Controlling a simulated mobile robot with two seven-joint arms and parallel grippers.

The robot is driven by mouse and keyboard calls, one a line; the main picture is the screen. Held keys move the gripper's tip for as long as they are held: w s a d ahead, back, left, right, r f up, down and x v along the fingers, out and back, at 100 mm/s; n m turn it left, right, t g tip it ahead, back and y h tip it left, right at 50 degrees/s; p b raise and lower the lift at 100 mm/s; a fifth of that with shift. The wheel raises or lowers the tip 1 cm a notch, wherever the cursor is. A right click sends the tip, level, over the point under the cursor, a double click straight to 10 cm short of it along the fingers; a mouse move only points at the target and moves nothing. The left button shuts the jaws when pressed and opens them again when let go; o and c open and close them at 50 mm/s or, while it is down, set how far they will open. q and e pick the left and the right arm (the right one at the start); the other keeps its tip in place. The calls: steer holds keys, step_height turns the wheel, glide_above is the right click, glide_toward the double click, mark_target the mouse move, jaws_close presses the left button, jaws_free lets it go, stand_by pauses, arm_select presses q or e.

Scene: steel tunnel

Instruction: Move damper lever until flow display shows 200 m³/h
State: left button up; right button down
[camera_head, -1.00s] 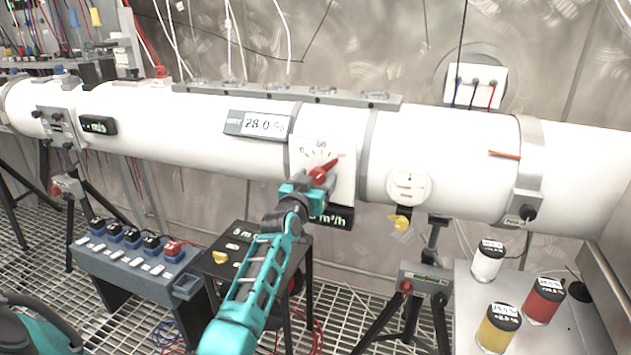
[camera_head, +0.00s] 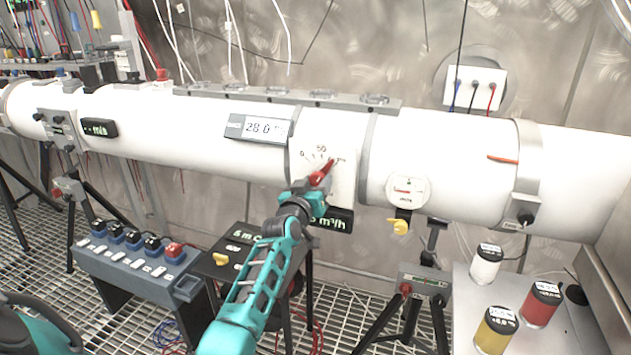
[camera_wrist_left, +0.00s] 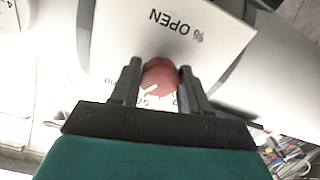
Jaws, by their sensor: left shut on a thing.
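The red damper lever (camera_head: 323,174) sits on a white scale plate (camera_head: 344,180) on the big white duct. The lever points up and to the right, past the 50 mark. My left gripper (camera_head: 316,187) is shut on the lever's red knob; in the left wrist view the round red knob (camera_wrist_left: 160,78) sits between the two dark fingers. The plate there reads "% OPEN" upside down. The flow display (camera_head: 336,221) below the plate shows green "m³/h"; its number is hidden behind my gripper. My right gripper is not in view.
Another display (camera_head: 262,127) on the duct reads about 28.0. A round gauge (camera_head: 408,190) and yellow knob (camera_head: 398,227) are right of the lever. A blue-grey switch box (camera_head: 135,262) stands lower left. White, red and yellow jars (camera_head: 541,303) stand on the right table.

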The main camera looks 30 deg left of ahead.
arm_select(q)
steer(key=o, duration=1.1)
steer(key=shift+c, duration=0.2)
steer(key=p+v, duration=0.1)
steer(key=v, duration=1.2)
steer(key=shift+f, duration=0.1)
steer(key=s+d+f+m+g+h, duration=0.6)
steer(key=s+d+f+m, duration=0.1)
steer(key=s+d+f, duration=1.2)
step_height(320, 180, down, 2)
steer(key=shift+s+f+m+g+h, duration=0.1)
steer(key=shift+s+m+g+h, duration=0.25)
steer(key=shift+s, duration=0.6)
